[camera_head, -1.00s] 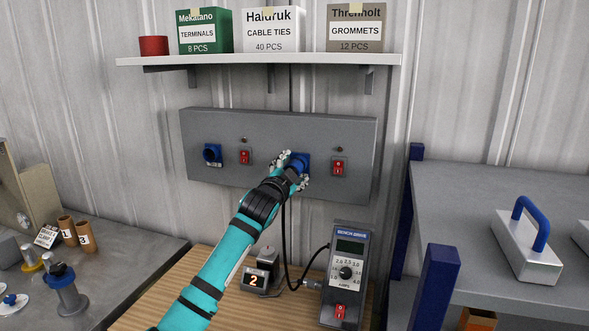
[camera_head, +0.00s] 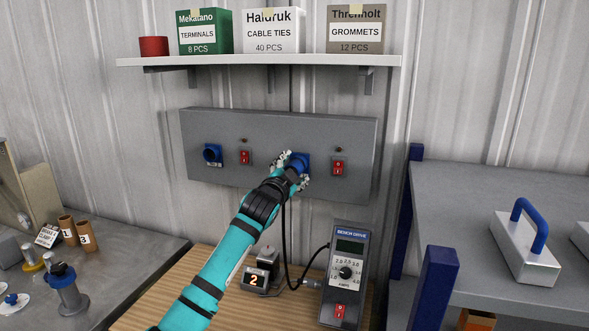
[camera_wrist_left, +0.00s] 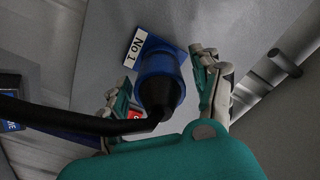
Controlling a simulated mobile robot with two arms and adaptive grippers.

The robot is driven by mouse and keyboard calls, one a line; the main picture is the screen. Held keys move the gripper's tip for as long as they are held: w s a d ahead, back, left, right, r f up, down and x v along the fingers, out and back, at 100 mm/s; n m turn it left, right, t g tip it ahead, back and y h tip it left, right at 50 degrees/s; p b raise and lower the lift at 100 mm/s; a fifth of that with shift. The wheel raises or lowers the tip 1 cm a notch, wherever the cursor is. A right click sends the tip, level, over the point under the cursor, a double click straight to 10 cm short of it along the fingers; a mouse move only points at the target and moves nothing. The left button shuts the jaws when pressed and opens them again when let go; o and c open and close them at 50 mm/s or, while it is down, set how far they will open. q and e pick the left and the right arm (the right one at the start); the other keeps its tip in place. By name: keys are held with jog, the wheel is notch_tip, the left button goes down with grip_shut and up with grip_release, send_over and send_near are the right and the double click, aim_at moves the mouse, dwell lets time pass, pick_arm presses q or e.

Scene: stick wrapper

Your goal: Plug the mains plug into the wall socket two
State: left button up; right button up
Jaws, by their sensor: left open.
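The mains plug (camera_wrist_left: 158,90) is blue with a black boot and a black cable. It sits against the right-hand blue wall socket (camera_head: 302,159) on the grey panel; how deep it is cannot be told. A label beside this socket in the left wrist view appears to read "No 1". My left gripper (camera_head: 291,169) is open, its fingers on either side of the plug, and also shows in the left wrist view (camera_wrist_left: 165,85). The other wall socket (camera_head: 212,154), at the left of the panel, looks empty. My right gripper is not in view.
The panel (camera_head: 280,118) has red switches (camera_head: 244,157) beside the sockets. The cable hangs to a grey bench drive (camera_head: 349,262) on the wooden bench. A small display (camera_head: 256,280) shows 2. A shelf (camera_head: 260,60) with boxes is above; a grey rack (camera_head: 480,205) stands right.

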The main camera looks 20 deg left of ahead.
pick_arm(q)
jog(key=shift+p, duration=0.3)
dwell(0.5)
jog(key=c, duration=1.3)
jog(key=shift+s+f, duration=0.1)
jog(key=shift+s, duration=0.05)
jog(key=shift+s+p, duration=0.4)
jog(key=shift+s, duration=0.4)
jog(key=shift+s, duration=0.1)
jog(key=shift+s, duration=0.35)
